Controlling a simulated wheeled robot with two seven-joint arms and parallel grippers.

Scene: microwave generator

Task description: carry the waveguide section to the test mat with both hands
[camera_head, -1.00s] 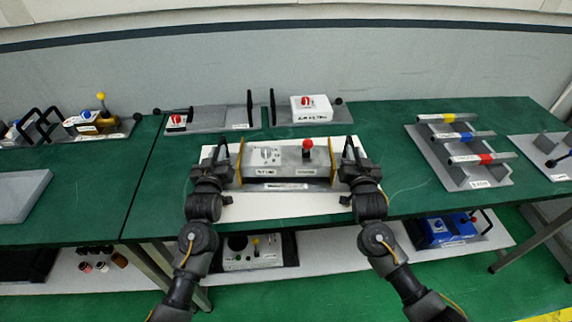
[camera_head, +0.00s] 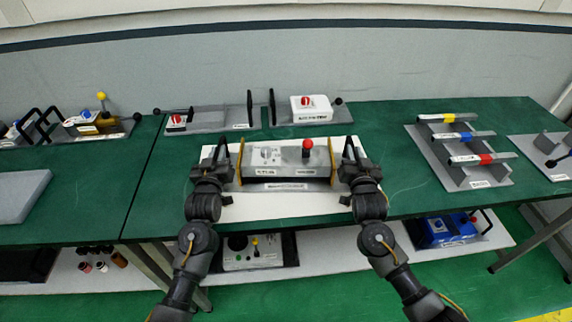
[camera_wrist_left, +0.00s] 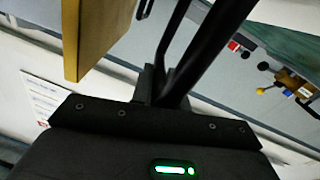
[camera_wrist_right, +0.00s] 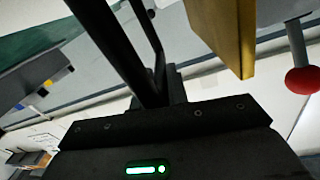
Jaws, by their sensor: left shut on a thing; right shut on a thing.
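The waveguide section (camera_head: 288,160) is a long grey box with yellow-brown end plates, a red knob on top and a black handle at each end. In the head view it is level over the white mat (camera_head: 262,208); I cannot tell whether it touches it. My left gripper (camera_head: 212,174) is shut on its left handle, which shows in the left wrist view (camera_wrist_left: 208,45). My right gripper (camera_head: 357,174) is shut on its right handle, which shows in the right wrist view (camera_wrist_right: 118,45). The box hides the mat's middle.
Behind are grey plates, one with a white box (camera_head: 311,109) and one with a small red-knobbed box (camera_head: 177,122). A grey rack of rods (camera_head: 466,152) stands right. A lower shelf holds a blue unit (camera_head: 440,230). The green bench (camera_head: 395,185) is bare between mat and rack.

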